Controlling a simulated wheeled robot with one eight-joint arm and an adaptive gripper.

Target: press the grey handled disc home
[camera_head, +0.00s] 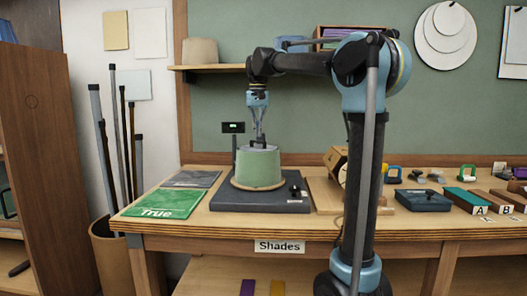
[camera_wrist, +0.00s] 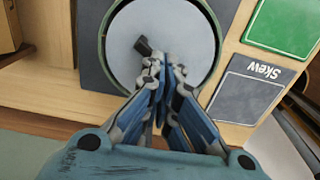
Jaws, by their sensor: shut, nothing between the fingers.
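The grey disc (camera_wrist: 190,35) lies in the top of the green drum-shaped shade (camera_head: 259,170), with the shade's rim showing around it in the wrist view. A small black handle (camera_wrist: 143,46) stands on the disc. My gripper (camera_head: 260,142) points down over the top of the shade, and its fingers are together and empty. In the wrist view the fingertips (camera_wrist: 164,68) are beside the handle, over the disc. I cannot tell whether they touch either one. Whether the disc is fully seated is not clear.
The shade stands on a dark base (camera_head: 225,201) with a small black lever (camera_head: 296,191) at its right. A green "True" card (camera_head: 160,207) and a grey "Skew" card (camera_wrist: 245,92) lie beside it. A small display (camera_head: 233,127) stands behind. Blocks and tools crowd the bench's right side.

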